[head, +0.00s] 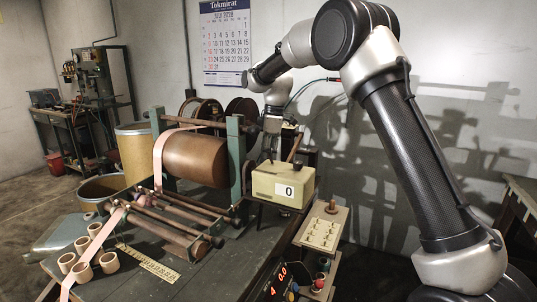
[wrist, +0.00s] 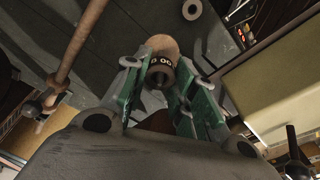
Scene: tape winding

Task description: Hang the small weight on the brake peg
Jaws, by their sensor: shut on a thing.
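My gripper (wrist: 160,90) shows in the wrist view with its green-padded fingers closed on a small cylinder, which looks like the small weight (wrist: 160,73). It has a tan body and a dark band with pale characters. In the head view my gripper (head: 272,143) is behind the counter box, near the right green upright of the winder; the weight cannot be made out there. I cannot identify the brake peg with certainty. A wooden rod with a knobbed end (wrist: 62,77) lies left of the gripper in the wrist view, apart from the weight.
The cream counter box (head: 282,187) reading 0 stands close to my gripper. The copper-brown drum (head: 196,158) and green upright (head: 236,160) are to its left. Several cardboard cores (head: 84,270) and a ruler (head: 150,262) lie at the bench's front left. A button panel (head: 321,230) is at right.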

